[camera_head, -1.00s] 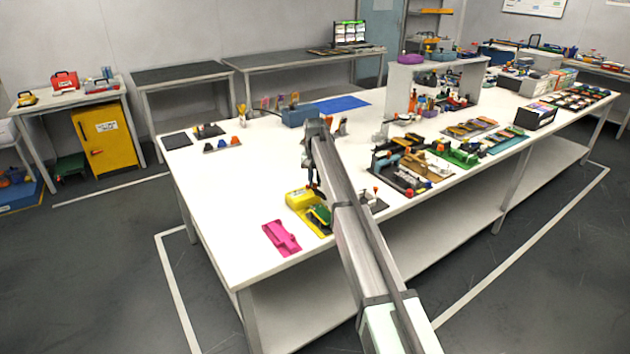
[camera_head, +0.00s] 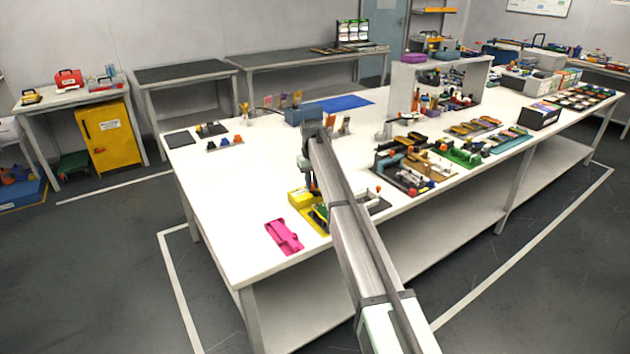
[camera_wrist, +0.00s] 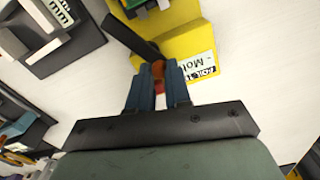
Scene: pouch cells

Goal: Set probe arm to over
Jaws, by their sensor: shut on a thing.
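A yellow device (camera_wrist: 190,42) with a white printed label sits on the bench; the yellow body also shows in the head view (camera_head: 298,199). A dark lever arm (camera_wrist: 128,38) with an orange knob (camera_wrist: 158,68) at its end lies at the device's left side in the wrist view; it appears to be the probe arm. My gripper (camera_wrist: 158,76) has its blue fingers closed around the knob. In the head view my gripper (camera_head: 308,187) is low over the yellow device, and my arm partly hides it.
A pink tray (camera_head: 284,237) lies near the bench's front edge. Dark fixtures (camera_wrist: 60,35) stand at the left in the wrist view. Crowded tool trays (camera_head: 412,172) are right of my arm.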

